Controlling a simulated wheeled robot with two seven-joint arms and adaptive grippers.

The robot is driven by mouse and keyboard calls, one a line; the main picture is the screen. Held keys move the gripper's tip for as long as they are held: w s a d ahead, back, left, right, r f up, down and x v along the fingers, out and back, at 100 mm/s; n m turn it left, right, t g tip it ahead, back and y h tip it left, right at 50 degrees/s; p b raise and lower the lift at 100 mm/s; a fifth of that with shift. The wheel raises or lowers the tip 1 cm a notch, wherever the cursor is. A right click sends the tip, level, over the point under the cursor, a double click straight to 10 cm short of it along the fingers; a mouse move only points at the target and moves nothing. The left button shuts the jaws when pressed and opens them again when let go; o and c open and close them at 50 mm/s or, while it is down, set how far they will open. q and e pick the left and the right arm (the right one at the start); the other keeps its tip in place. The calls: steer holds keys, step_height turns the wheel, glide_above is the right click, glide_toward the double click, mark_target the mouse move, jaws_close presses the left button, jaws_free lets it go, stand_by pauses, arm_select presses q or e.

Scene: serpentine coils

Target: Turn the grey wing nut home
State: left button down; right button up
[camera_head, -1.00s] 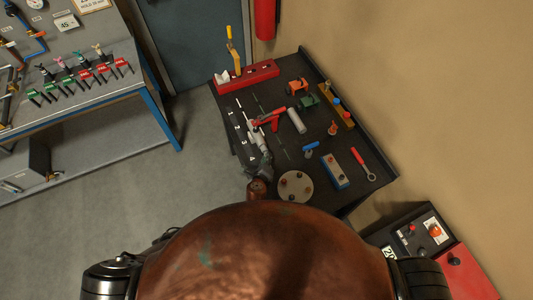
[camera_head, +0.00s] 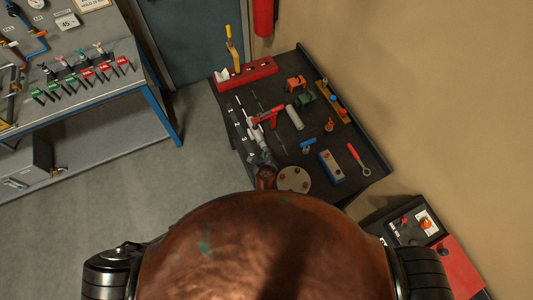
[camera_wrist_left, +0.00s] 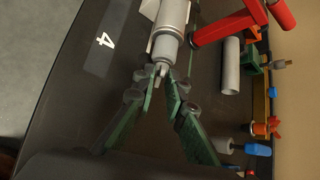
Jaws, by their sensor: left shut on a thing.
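A pale grey cylindrical fitting (camera_wrist_left: 172,22) lies along the dark bench top in the left wrist view, with a narrower neck towards me. At its near end is a small grey piece (camera_wrist_left: 161,68), which I take for the wing nut; its wings are largely hidden by the fingertips. My left gripper (camera_wrist_left: 163,74) has its green-padded fingers closed at the tips on this piece, in line with the fitting. In the head view my left gripper (camera_head: 261,158) reaches the near left part of the bench, at the fitting's near end. My right gripper is not in view.
A red tool (camera_head: 265,115) lies close beside the fitting, with a grey cylinder (camera_head: 294,117) to its right. A round beige disc (camera_head: 294,179) and a blue-and-grey block (camera_head: 331,167) are nearby. A red rack (camera_head: 246,75) stands at the back.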

arm_select(q)
steer(key=c, duration=2)
jaws_free()
steer(key=shift+o, duration=0.2)
steer(key=shift+s, duration=0.15)
steer(key=v, duration=1.1)
steer(key=shift+s+r, duration=0.25)
steer(key=shift+r, duration=0.05)
